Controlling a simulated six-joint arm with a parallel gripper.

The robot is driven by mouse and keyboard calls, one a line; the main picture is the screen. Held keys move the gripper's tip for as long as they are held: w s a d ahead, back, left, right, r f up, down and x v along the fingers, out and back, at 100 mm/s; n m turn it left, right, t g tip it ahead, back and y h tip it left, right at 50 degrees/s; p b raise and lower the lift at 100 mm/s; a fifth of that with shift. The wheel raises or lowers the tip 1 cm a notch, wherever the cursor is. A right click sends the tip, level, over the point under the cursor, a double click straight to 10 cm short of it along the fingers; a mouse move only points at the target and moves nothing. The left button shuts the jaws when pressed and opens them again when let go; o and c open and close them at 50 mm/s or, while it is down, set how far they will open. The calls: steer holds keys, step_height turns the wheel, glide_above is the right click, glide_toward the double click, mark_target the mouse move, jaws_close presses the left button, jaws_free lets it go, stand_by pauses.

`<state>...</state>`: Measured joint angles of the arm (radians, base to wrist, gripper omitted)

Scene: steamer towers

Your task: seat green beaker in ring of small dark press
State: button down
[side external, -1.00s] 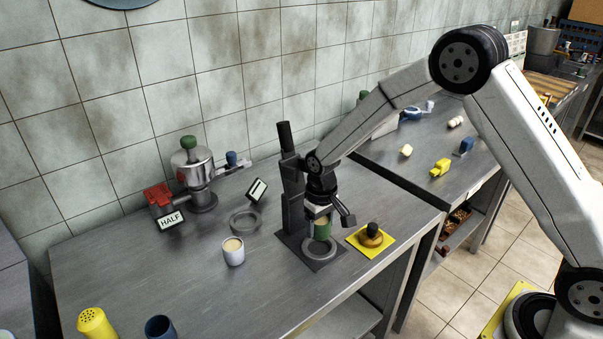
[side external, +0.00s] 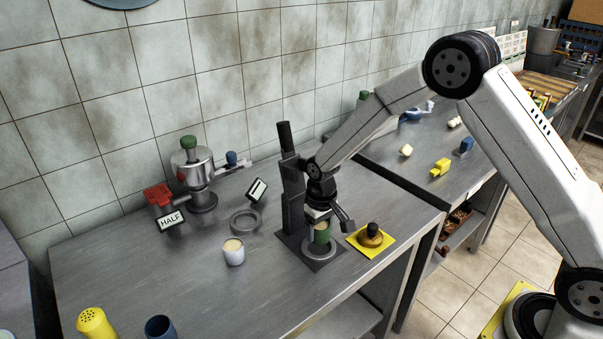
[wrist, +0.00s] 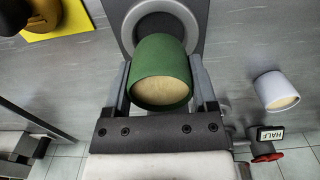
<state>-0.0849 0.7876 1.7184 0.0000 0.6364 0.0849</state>
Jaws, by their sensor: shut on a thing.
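The green beaker (side external: 321,232) is upright in my gripper, directly over or at the ring (side external: 319,252) on the base of the small dark press (side external: 294,205). In the wrist view the green beaker (wrist: 161,72) holds a pale tan filling, and my gripper's fingers (wrist: 160,92) press its two sides. The ring (wrist: 166,25) shows partly behind the beaker in that view. I cannot tell whether the beaker's bottom touches the ring. My gripper (side external: 320,222) is shut on the beaker; its fingers are small in the side view.
A yellow mat (side external: 386,245) with a dark-handled tamper (side external: 371,236) lies close on the right. A silver machine (side external: 199,180) with a HALF sign (side external: 171,220) stands at back left.

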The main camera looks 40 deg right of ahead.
mark_target(320, 239)
steer(key=shift+f, duration=0.25)
steer(key=shift+f, duration=0.35)
steer(key=shift+f, duration=1.25)
stand_by(1.8)
jaws_free()
steer(key=shift+r, duration=3.9)
steer(key=shift+r, duration=0.2)
steer(key=shift+r, duration=2.05)
